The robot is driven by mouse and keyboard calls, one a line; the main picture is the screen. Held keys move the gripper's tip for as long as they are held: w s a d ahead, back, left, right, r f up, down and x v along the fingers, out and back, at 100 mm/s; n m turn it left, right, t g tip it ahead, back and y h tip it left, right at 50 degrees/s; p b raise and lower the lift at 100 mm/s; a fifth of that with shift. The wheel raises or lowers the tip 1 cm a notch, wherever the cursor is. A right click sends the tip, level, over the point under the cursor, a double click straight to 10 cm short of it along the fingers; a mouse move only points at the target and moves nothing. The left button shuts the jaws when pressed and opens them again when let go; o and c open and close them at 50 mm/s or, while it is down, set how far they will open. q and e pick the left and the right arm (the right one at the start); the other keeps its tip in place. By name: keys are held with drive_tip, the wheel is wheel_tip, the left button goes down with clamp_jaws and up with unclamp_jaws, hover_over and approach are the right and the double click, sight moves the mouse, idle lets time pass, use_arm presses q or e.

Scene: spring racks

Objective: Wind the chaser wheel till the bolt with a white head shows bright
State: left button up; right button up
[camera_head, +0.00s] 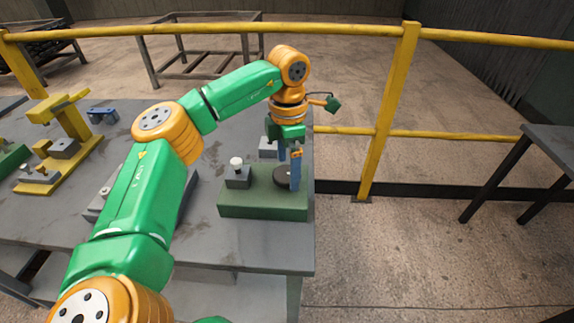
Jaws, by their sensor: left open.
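A green base block (262,207) stands near the right edge of the grey table. On its right part lies a dark round wheel (281,180), partly behind my gripper. On its left part, a bolt with a white head (236,161) stands on a small grey block (238,178). The head looks plain white; I cannot tell whether it is lit. My left gripper (292,182) points down with its blue fingers at the wheel and is open. I cannot tell whether the fingers touch the wheel. My right gripper is not in view.
A yellow fixture (62,128) stands at the table's left, with a small blue bracket (103,114) near it. My left arm hides part of a grey object mid-table. A yellow railing (380,110) runs behind the table. Another table (552,148) is at the right.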

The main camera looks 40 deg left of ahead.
use_arm(q)
drive_tip(key=shift+w+a+f, duration=0.1)
drive_tip(key=shift+a+f, duration=0.05)
drive_tip(key=shift+f, duration=0.3)
drive_tip(key=shift+w+a+f, duration=0.1)
drive_tip(key=shift+f, duration=0.35)
drive_tip(key=shift+a+f, duration=0.15)
drive_tip(key=c, duration=1.2)
drive_tip(key=shift+r, duration=0.2)
